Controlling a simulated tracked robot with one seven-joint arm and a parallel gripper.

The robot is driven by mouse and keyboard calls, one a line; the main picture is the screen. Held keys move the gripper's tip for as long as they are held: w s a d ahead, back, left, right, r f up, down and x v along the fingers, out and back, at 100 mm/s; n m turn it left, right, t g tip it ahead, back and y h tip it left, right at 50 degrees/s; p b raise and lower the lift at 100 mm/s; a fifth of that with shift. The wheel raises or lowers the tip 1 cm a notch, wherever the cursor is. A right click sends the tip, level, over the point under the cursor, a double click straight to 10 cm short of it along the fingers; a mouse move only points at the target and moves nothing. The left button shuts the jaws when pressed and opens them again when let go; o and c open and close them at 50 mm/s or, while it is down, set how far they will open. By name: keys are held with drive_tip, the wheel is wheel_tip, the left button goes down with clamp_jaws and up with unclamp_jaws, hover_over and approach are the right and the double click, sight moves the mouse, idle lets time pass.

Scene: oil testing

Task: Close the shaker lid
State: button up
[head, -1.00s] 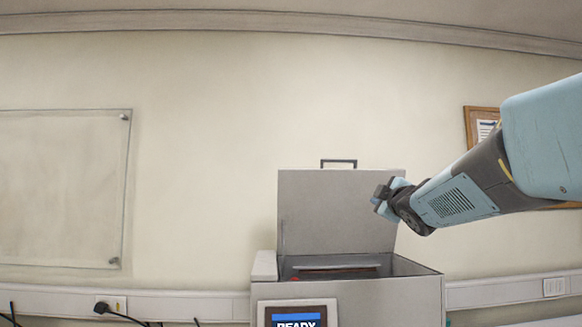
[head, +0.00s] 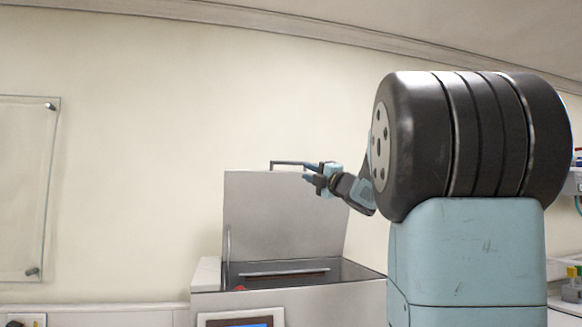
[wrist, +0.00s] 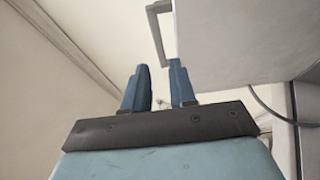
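The shaker (head: 290,303) is a grey metal box with its lid (head: 280,215) standing open, nearly upright, at the back. The lid's dark handle (head: 285,163) is on its top edge; in the wrist view the handle (wrist: 157,30) lies just beyond the fingertips. My gripper (head: 312,174) is at the right end of the handle. In the wrist view my gripper (wrist: 159,67) has its two blue fingers apart, with the handle's lower end close to the gap. I cannot tell whether it touches a finger. The lid panel (wrist: 235,40) fills the upper right there.
A red item (head: 240,288) shows inside the open shaker. A screen (head: 242,322) is on its front, partly cut off. A glass board (head: 25,190) hangs on the wall at left. Shelves with bottles (head: 572,285) stand at the far right. The wall space left of the lid is clear.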

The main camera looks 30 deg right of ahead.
sight(290, 164)
drive_tip(key=x, duration=0.8)
drive_tip(key=shift+w+r, duration=0.15)
drive_tip(key=shift+w, duration=0.2)
drive_tip(key=shift+c, duration=0.3)
clamp_jaws()
